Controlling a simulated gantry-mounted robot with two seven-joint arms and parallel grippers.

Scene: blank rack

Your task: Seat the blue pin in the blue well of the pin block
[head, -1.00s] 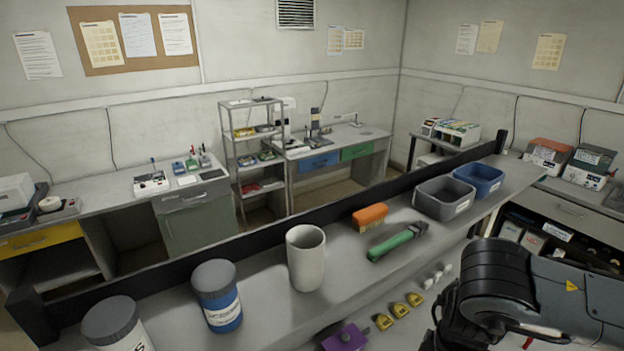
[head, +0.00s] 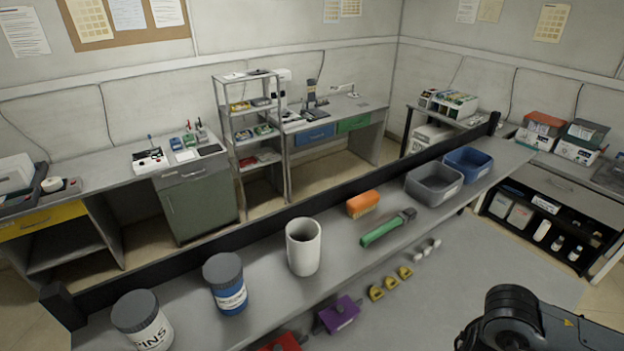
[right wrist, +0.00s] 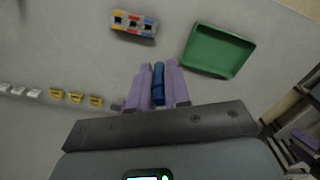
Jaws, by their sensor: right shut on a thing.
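The blue pin (right wrist: 158,84) is held between the pale purple fingers of my right gripper (right wrist: 158,88) in the right wrist view. The pin block (right wrist: 133,23) lies ahead of the fingers, up and to the left, with red, yellow and blue patches around dark wells. The pin and the block are clearly apart. In the head view only part of my right arm shows at the lower right; the pin and block are not seen there. My left gripper is not in view.
A green tray (right wrist: 217,50) lies right of the pin block. Several yellow clips (right wrist: 76,97) and white pieces (right wrist: 20,91) line the left. On the bench stand a white cup (head: 303,247), two lidded jars, a grey bin (head: 434,184) and a blue bin (head: 467,166).

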